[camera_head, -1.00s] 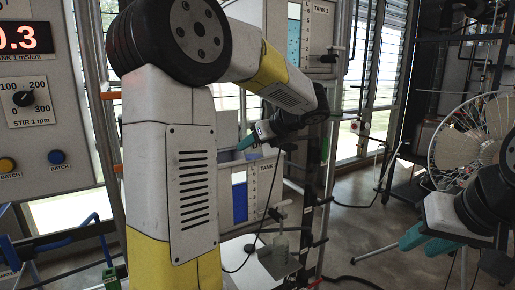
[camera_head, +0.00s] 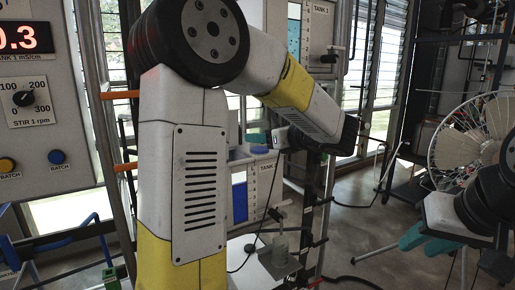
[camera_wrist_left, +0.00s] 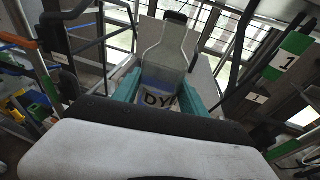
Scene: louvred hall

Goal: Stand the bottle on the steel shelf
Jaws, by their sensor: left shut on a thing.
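A clear bottle (camera_wrist_left: 165,55) with a dark cap and a label reading "DY" stands out in the left wrist view, with blue in its lower part. The teal fingers of my left gripper (camera_wrist_left: 163,92) are shut on it from both sides. In the head view my left gripper (camera_head: 257,141) is small and partly hidden behind my own arm, and the bottle cannot be made out clearly there. A pale flat plate, apparently the steel shelf (camera_head: 262,262), lies lower down, below the gripper. My right gripper (camera_head: 425,240) is at the right, its teal fingers apart and empty.
Cables lie on the floor.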

